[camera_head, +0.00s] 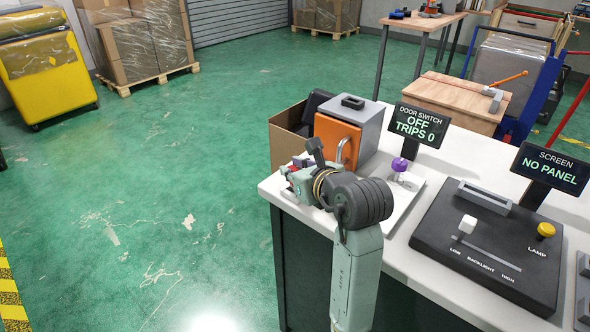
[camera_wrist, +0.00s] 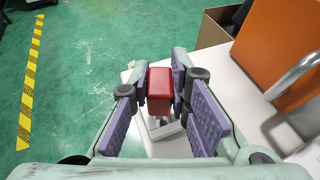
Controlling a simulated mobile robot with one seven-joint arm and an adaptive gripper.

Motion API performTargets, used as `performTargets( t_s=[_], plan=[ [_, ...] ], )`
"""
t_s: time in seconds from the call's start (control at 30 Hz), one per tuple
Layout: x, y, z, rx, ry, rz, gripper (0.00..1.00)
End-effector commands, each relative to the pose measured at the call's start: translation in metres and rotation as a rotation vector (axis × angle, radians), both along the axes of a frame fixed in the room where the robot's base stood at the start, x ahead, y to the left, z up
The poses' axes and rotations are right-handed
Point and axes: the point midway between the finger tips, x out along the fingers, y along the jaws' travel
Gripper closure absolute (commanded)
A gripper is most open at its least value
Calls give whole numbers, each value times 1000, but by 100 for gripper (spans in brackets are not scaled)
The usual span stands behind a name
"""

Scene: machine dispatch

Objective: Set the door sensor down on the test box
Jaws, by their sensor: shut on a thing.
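My gripper (camera_head: 298,174) is shut on a red block with a pale metal part below it, which I take to be the door sensor (camera_wrist: 160,91). In the wrist view the block sits between the purple finger pads, near the fingertips. In the head view the gripper mostly hides it. The gripper is at the left corner of the white bench, in front of the test box (camera_head: 369,115), a grey box with an orange door and metal handle. The orange door (camera_wrist: 281,45) is at the upper right of the wrist view, apart from the block.
A cardboard box (camera_head: 286,140) stands left of the test box. A black screen panel (camera_head: 490,245) fills the bench's right side.

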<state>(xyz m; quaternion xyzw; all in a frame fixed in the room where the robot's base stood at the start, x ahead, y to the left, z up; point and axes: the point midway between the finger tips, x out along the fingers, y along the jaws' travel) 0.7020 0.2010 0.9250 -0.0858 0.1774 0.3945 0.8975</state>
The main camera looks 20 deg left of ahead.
Motion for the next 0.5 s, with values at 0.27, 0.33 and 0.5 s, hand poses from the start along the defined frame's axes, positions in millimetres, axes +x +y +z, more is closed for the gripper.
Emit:
performTargets(
  t_s=[0.27,0.33,0.5],
  plan=[
    [0,0,-6,0,1,1,77],
    [0,0,-6,-1,1,0,73],
    [0,0,-6,-1,1,0,63]
  ],
)
